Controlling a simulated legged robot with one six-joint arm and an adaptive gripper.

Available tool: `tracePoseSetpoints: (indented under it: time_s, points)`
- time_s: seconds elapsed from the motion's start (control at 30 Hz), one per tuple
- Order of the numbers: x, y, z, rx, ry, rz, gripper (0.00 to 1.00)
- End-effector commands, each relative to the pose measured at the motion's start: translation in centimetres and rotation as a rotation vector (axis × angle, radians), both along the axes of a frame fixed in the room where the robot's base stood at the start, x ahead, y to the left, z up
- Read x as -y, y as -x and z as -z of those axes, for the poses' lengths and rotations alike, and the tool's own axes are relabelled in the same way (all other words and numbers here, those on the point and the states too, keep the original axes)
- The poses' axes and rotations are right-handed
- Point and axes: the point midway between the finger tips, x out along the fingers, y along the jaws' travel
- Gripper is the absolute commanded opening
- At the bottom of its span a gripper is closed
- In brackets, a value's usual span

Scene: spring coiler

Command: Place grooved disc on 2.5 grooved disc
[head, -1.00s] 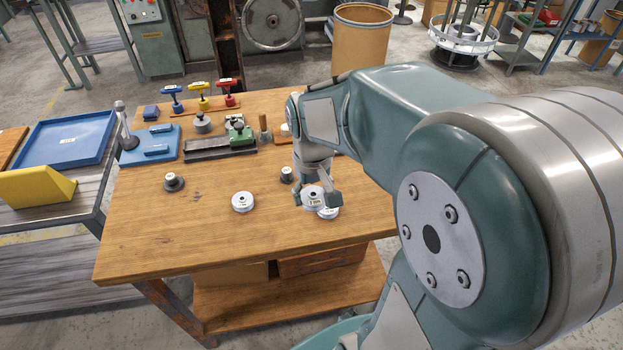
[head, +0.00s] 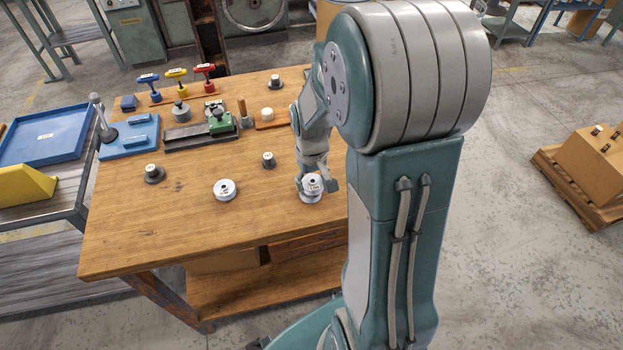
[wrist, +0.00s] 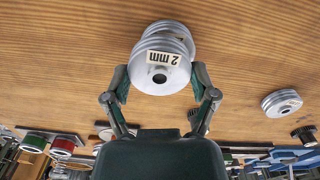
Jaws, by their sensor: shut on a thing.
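My gripper (head: 316,187) is shut on a silver grooved disc (wrist: 160,76), which bears a "2 mm" label in the wrist view. The fingers grip it from both sides. A second silver grooved disc (head: 310,199) is on the table directly under the held one; it also shows behind it in the wrist view (wrist: 170,27). Its label is hidden. The two discs overlap closely, and I cannot tell if they touch. A third grooved disc (head: 225,190) lies apart, to the left, and also shows at the right of the wrist view (wrist: 281,103).
Small dark labelled pieces (head: 154,174) (head: 268,160) stand on the wooden table (head: 190,235). A green-topped fixture (head: 220,123) and coloured T-handles (head: 176,75) are at the back. A blue tray (head: 42,140) is on the left cart. The table's front left is clear.

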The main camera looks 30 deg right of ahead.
Motion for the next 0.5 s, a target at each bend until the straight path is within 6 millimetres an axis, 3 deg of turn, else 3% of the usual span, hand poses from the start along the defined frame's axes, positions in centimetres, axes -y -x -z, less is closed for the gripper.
tracePoseSetpoints:
  time_s: [0.1, 0.13, 0.17, 0.5]
  points:
    - [-0.14, -0.01, 0.13, 0.000, 0.001, -0.001, 0.14]
    - [-0.18, 0.01, 0.10, -0.001, 0.001, -0.001, 0.88]
    - [-0.22, 0.01, 0.09, 0.000, 0.001, -0.001, 1.00]
    - [-0.06, 0.01, 0.10, -0.001, 0.000, -0.002, 1.00]
